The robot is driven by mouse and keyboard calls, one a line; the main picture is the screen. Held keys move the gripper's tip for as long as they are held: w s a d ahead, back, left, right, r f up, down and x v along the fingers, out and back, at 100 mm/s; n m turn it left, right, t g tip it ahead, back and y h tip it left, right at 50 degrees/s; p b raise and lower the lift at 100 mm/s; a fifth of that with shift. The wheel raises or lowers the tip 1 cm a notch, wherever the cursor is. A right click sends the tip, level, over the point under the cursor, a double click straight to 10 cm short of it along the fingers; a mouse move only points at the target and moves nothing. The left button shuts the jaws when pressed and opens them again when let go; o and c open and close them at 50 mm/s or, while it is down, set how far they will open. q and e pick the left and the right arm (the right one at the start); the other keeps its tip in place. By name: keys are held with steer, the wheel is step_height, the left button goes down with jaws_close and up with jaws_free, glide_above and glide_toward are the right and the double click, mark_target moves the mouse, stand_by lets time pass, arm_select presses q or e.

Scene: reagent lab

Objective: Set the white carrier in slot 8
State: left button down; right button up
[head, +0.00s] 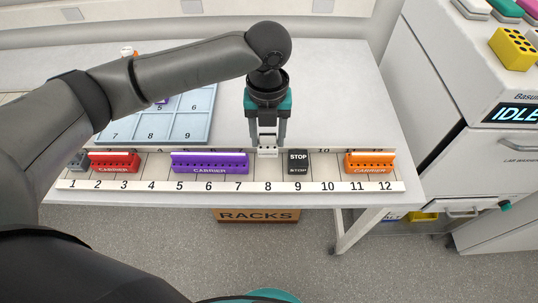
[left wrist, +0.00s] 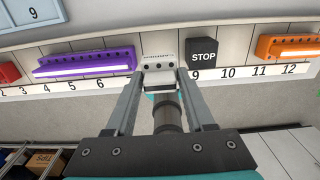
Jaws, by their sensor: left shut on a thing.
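The white carrier (head: 268,153) is a small, narrow block between the fingertips of my left gripper (head: 267,143), which points down and is shut on it. It is in line with slot 8 (head: 268,171) of the numbered rail, left of the STOP block. It looks set a little back from the fronts of the other carriers; I cannot tell whether it touches the rail. In the left wrist view, the white carrier (left wrist: 158,63) shows a row of holes, and it and the gripper (left wrist: 160,78) hide the number 8. My right gripper is not in view.
The purple carrier (head: 209,164) covers slots 5 to 7, close on the left. The STOP block (head: 299,162) stands at slot 9. A red carrier (head: 114,162) and an orange carrier (head: 369,163) stand farther out. A blue numbered tray (head: 170,126) lies behind the rail. Slots 4 and 10 look empty.

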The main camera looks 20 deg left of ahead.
mark_target(269, 134)
arm_select(q)
steer(key=shift+f+b, duration=0.4)
steer(key=shift+f, duration=3.1)
steer(key=shift+f, duration=0.1)
steer(key=shift+c, duration=1.3)
jaws_free()
step_height(269, 134, up, 12)
steer(key=shift+r+p, duration=0.15)
steer(key=shift+p, duration=0.6)
steer(key=shift+d, duration=0.1)
